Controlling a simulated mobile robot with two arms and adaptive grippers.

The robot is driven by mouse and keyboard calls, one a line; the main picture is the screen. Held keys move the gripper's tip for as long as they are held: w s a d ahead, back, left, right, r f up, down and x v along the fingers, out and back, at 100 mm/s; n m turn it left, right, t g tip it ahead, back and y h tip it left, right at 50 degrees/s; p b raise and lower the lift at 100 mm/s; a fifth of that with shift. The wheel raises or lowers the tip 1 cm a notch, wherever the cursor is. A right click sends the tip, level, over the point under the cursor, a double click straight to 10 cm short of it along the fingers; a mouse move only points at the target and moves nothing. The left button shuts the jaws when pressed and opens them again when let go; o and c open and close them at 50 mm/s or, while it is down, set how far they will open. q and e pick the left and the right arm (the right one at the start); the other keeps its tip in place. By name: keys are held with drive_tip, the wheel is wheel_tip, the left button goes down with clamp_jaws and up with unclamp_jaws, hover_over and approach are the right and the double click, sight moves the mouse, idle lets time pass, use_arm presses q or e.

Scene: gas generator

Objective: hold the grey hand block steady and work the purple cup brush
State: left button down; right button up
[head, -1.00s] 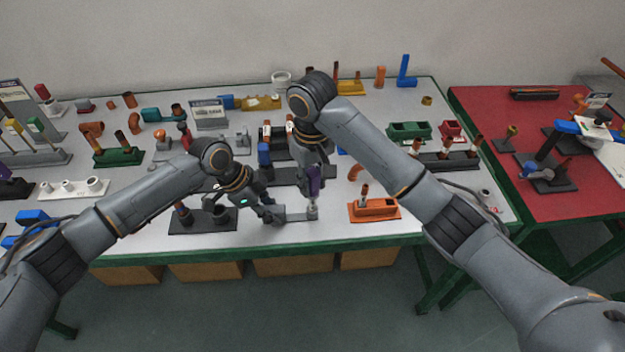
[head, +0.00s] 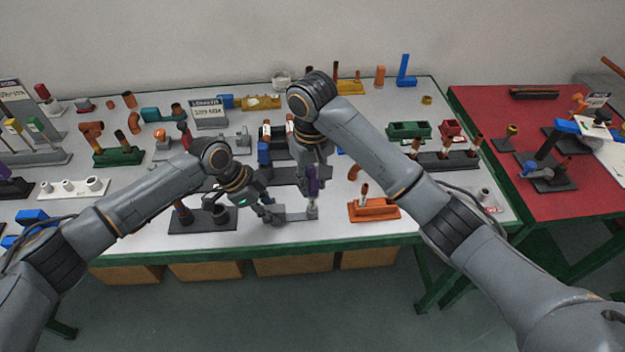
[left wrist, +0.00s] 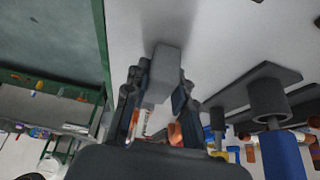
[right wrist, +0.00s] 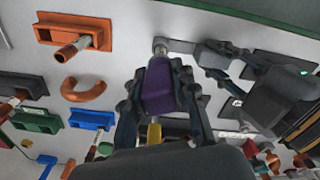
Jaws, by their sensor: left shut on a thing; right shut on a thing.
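The grey hand block (head: 297,214) is a slim bar near the front edge of the table. My left gripper (head: 275,214) is shut on its left end; the block also shows between the fingers in the left wrist view (left wrist: 164,75). The purple cup brush (head: 312,182) stands upright over the block's right end. My right gripper (head: 313,170) is shut on its purple handle from above. In the right wrist view the handle (right wrist: 159,88) sits between the fingers, and its metal lower end meets the block's end (right wrist: 179,46). The exact contact is too small to tell.
An orange tray (head: 374,210) with a copper-coloured peg lies just right of the brush. A dark base (head: 190,226) with cups stands left of my left gripper. The green table edge (head: 300,245) is close in front. Other fixtures crowd the table behind.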

sight(312, 171)
drive_tip(key=shift+f+n, duration=0.15)
drive_tip(key=shift+n, duration=0.25)
use_arm(q)
drive_tip(key=shift+w, duration=0.1)
use_arm(e)
wheel_tip(312, 171, up, 2)
drive_tip(key=shift+r, duration=1.45)
use_arm(q)
drive_tip(key=c, duration=1)
unclamp_jaws()
